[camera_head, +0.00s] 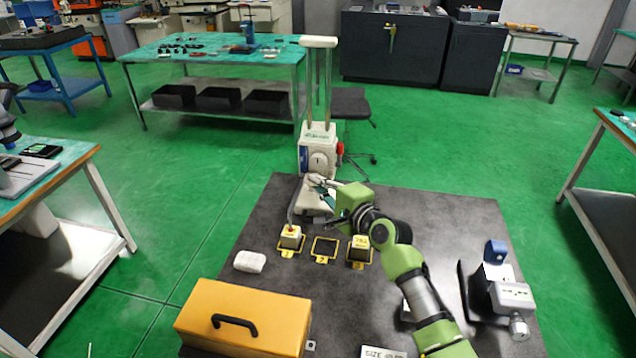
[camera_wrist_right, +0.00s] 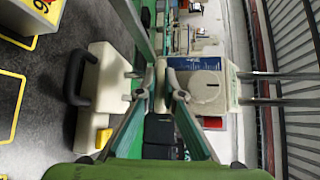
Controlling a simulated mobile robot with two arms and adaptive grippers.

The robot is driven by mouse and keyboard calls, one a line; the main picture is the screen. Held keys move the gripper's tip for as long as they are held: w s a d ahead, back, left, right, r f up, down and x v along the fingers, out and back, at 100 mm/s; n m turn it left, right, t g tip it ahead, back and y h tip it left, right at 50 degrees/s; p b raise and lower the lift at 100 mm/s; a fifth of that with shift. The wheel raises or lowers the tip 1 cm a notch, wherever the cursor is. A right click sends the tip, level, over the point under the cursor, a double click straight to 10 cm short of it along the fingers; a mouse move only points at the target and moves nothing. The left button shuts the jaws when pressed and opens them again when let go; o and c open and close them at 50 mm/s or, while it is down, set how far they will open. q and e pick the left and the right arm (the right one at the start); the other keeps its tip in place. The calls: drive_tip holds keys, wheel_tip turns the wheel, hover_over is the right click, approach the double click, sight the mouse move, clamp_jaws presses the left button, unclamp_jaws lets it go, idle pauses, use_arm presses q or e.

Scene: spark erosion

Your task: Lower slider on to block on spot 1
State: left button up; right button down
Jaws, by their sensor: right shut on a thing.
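The slider (camera_head: 318,152), a white head with a round dial, sits on two upright metal columns (camera_head: 318,85) at the back of the dark table. It also shows in the right wrist view (camera_wrist_right: 207,90). My right gripper (camera_head: 322,187) is at the slider's lower front, its fingers closed on a small part there that they mostly hide. A pale block (camera_head: 291,234) stands on the left yellow-framed spot and another block (camera_head: 360,243) on the right one. The middle spot (camera_head: 324,248) is empty. My left gripper is not in view.
A white machine base (camera_head: 311,203) lies below the slider. A yellow case (camera_head: 243,318) stands at the table's front left, with a white lump (camera_head: 250,262) behind it. A grey and white device (camera_head: 505,293) stands at the right. The table's right rear is clear.

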drive_tip(key=shift+s+f, duration=0.1)
drive_tip(key=shift+f, duration=0.35)
drive_tip(key=c, duration=2.4)
unclamp_jaws()
drive_tip(key=shift+c, duration=0.2)
drive_tip(key=shift+r, duration=0.1)
drive_tip(key=v, duration=1.2)
drive_tip(key=shift+d+r, duration=0.1)
